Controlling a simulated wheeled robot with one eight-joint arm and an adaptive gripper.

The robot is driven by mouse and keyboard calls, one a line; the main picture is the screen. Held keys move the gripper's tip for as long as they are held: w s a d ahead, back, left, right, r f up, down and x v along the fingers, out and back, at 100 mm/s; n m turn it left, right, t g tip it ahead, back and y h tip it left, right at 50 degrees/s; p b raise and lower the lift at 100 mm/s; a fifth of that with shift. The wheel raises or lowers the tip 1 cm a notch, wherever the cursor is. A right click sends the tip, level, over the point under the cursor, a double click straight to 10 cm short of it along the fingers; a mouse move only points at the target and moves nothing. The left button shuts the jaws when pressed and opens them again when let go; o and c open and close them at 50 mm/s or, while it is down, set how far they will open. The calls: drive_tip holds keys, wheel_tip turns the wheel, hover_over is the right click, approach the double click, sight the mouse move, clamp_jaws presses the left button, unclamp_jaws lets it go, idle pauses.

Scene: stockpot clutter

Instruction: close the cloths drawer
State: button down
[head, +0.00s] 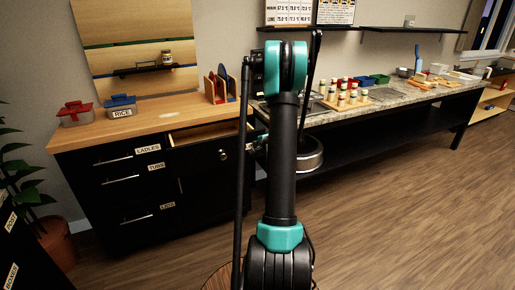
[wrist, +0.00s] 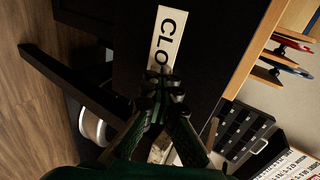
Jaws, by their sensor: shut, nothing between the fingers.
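The cloths drawer (head: 195,157) is in the right part of the black cabinet in the head view. It stands partly open, its pale wooden inside showing below the worktop. In the wrist view its black front carries a white label (wrist: 168,35) reading "CLO"; my fingers hide the rest. My gripper (wrist: 163,85) is shut and empty, pointing at this front over the label. I cannot tell whether the fingertips touch it. In the head view my gripper (head: 258,141) is small, at the drawer's right end, and partly hidden by my arm.
Drawers labelled ladles (head: 147,149), tubs (head: 156,166) and lids (head: 167,204) look shut. The wooden worktop (head: 150,121) holds a red box (head: 75,114), a blue rice box (head: 121,106) and a rack (head: 216,88). A metal pot (head: 310,155) stands right of my arm. Floor in front is clear.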

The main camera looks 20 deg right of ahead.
approach(241, 128)
drive_tip(key=a, duration=0.1)
drive_tip(key=w+a+f, duration=0.1)
drive_tip(key=shift+w+a+f, duration=0.15)
drive_tip(key=shift+a+f, duration=0.15)
drive_tip(key=shift+w, duration=0.4)
drive_tip(key=shift+r, duration=0.1)
